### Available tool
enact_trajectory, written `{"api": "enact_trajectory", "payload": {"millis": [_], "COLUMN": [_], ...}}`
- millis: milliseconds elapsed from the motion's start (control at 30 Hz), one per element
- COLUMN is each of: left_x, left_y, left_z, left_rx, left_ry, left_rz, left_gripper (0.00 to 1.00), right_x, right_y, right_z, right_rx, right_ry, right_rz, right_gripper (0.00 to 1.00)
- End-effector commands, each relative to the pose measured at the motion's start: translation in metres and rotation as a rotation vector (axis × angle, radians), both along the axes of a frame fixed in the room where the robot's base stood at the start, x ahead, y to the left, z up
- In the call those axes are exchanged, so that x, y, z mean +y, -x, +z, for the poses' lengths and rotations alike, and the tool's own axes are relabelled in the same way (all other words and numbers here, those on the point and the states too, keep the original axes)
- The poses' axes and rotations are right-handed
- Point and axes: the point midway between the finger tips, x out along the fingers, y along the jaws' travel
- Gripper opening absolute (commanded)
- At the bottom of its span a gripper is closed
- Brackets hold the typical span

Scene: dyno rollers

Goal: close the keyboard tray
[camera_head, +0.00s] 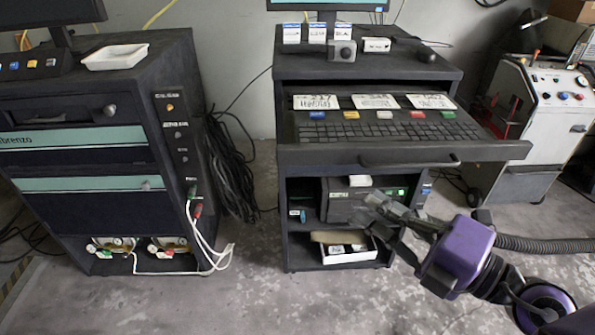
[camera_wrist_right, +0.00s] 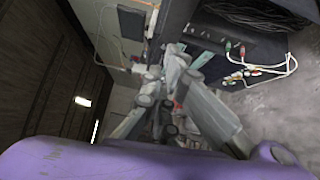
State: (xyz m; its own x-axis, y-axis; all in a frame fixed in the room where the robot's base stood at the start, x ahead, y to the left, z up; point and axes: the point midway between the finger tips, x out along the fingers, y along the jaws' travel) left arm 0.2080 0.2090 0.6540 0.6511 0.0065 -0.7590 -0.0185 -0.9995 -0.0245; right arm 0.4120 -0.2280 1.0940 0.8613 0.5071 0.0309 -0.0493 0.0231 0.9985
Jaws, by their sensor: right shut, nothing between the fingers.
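The keyboard tray (camera_head: 405,153) is pulled out of the middle cabinet (camera_head: 283,100). It has a dark front edge with a bar handle (camera_head: 409,161). A keyboard (camera_head: 390,131), colored tabs and several labelled cards lie on it. My right gripper (camera_head: 372,208) is shut and empty, below the tray's front and in front of the lower shelves. In the right wrist view its grey fingers (camera_wrist_right: 172,80) also show close together, with nothing between them. They look apart from the tray. My left gripper is in neither view.
A dark cabinet (camera_head: 90,165) with a white dish (camera_head: 115,57) on top stands at the left, with hanging cables. A white control cart (camera_head: 535,110) stands at the right with a hose (camera_head: 545,243).

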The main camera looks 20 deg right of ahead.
Motion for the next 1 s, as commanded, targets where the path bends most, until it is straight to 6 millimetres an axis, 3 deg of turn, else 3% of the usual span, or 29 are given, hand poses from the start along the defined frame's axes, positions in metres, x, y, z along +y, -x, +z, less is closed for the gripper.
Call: {"api": "enact_trajectory", "payload": {"millis": [67, 267, 667, 800, 1000], "left_x": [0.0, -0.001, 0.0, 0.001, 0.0], "left_y": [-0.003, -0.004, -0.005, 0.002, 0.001], "left_z": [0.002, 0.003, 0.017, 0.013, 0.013], "left_rx": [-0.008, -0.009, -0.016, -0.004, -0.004], "left_ry": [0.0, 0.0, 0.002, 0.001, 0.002], "left_rz": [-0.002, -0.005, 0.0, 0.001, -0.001], "left_gripper": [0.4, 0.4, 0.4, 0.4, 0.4], "right_x": [0.004, 0.015, 0.059, 0.051, 0.047], "right_y": [0.001, -0.016, -0.087, -0.108, -0.121], "right_z": [-0.008, -0.007, -0.005, -0.008, -0.009], "right_rx": [0.042, 0.046, 0.044, 0.048, 0.05], "right_ry": [-0.006, -0.022, -0.023, -0.02, -0.022], "right_rz": [0.016, 0.021, 0.021, 0.018, 0.018], "right_gripper": [0.0, 0.0, 0.0, 0.0, 0.0]}}
